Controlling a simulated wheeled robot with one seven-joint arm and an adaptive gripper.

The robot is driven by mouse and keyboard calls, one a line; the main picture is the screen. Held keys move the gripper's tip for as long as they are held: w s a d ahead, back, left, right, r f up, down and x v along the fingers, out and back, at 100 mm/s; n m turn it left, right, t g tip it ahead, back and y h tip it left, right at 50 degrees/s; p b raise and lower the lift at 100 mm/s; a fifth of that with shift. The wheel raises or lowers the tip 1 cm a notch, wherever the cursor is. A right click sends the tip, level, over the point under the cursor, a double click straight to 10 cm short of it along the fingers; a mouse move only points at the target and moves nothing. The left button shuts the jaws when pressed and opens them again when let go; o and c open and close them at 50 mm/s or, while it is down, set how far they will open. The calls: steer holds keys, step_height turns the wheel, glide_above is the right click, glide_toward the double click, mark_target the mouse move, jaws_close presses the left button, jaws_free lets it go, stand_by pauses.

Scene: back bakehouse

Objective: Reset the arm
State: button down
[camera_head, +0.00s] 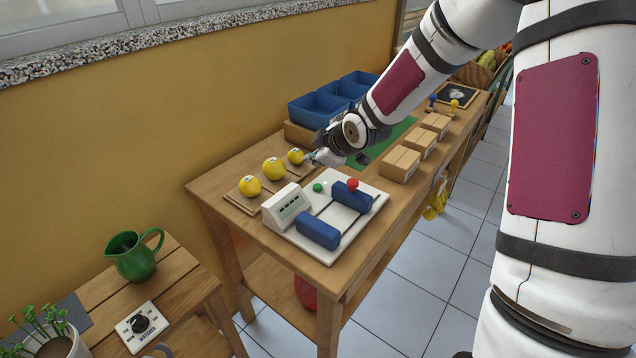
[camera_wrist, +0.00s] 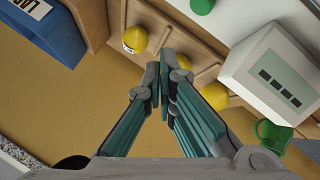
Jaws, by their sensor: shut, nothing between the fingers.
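My gripper (camera_wrist: 164,85) is shut and empty in the wrist view, its fingertips together. In the head view my gripper (camera_head: 318,158) hangs over the wooden workbench (camera_head: 222,190), between the yellow balls and the white device. My white arm reaches in from the upper right. The wrist view shows a yellow ball (camera_wrist: 135,39) beside the fingertips and others partly behind them. I cannot tell whether the fingers touch anything.
Three yellow balls (camera_head: 274,169) sit on a wooden rack. A white device (camera_head: 290,208) with blue blocks, blue bins (camera_head: 318,108) and several cardboard boxes (camera_head: 399,163) crowd the bench.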

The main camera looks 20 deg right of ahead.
stand_by(0.3)
steer(key=s+d+r+m+g+h+p, duration=0.15)
steer(key=s+r+m, duration=0.25)
steer(key=s+r, duration=0.55)
steer(key=s+d+r+m+g+h, duration=0.1)
steer(key=s+d+r+m+h, duration=0.15)
steer(key=s+r, duration=0.65)
steer(key=s+a+m+g, duration=0.1)
steer(key=s+m, duration=0.2)
steer(key=s, duration=0.8)
steer(key=s+a+m+g+y, duration=0.1)
steer(key=s+a+m, duration=0.1)
steer(key=s, duration=0.9)
steer(key=shift+s+m+p, duration=0.2)
steer(key=shift+m+p, duration=0.2)
steer(key=shift+m, duration=0.15)
